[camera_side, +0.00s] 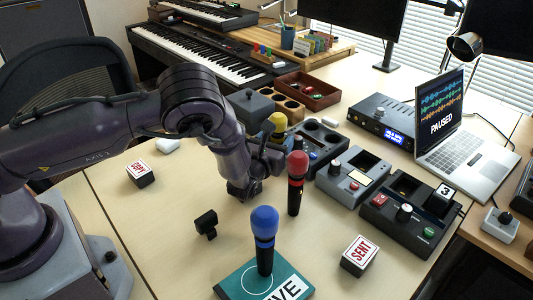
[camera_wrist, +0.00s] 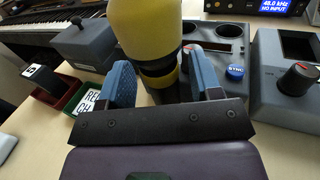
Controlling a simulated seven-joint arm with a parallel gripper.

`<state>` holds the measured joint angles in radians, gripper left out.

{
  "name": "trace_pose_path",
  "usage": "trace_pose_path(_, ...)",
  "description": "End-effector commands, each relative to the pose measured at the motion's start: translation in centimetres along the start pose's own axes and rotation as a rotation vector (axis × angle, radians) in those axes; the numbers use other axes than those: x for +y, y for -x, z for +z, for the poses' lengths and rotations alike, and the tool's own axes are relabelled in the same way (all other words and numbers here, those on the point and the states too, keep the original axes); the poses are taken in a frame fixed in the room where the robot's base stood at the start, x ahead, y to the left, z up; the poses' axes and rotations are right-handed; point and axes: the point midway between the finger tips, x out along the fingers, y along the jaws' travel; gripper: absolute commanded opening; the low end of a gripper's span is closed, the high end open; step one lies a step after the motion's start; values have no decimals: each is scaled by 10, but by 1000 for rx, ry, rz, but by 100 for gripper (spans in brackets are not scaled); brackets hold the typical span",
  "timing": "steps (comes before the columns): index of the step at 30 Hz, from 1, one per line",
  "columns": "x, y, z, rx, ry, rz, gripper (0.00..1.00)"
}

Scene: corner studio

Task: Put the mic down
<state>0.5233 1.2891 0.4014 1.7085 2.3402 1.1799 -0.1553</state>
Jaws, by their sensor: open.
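A microphone with a yellow head (camera_side: 277,123) shows behind my gripper (camera_side: 270,155) in the side view. In the wrist view the yellow microphone (camera_wrist: 148,30) rises between the two blue-padded fingers of my gripper (camera_wrist: 162,78). The fingers are open on either side of its dark body. Its lower end is hidden, so I cannot tell what it rests on. A red-headed microphone (camera_side: 297,165) is upright in front of my gripper. A blue-headed microphone (camera_side: 265,222) stands upright on the teal mat marked with white lettering (camera_side: 232,283).
A black clip-like holder (camera_side: 206,223), a SENT block (camera_side: 359,256) and another labelled block (camera_side: 140,174) sit on the table. Grey consoles (camera_side: 352,175) and a laptop (camera_side: 467,155) crowd the right. The front left of the table is fairly clear.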

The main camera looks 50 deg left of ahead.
Motion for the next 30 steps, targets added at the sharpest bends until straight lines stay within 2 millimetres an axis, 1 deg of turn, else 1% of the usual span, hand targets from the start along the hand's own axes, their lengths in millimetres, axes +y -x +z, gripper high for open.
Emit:
trace_pose_path(9,-1,68,0,3,-2,-4,58)
trace_pose_path(12,-1,86,0,2,0,-4,58)
trace_pose_path(15,-1,100,0,2,-1,-3,58)
trace_pose_path(20,0,112,0,1,0,-2,58)
trace_pose_path(25,1,112,3,-3,9,11,58)
trace_pose_path(26,3,111,7,-6,19,27,58)
trace_pose_path(28,11,107,21,-16,60,93,58)
trace_pose_path(29,16,105,30,-22,88,137,58)
trace_pose_path(30,26,103,44,-30,134,208,58)
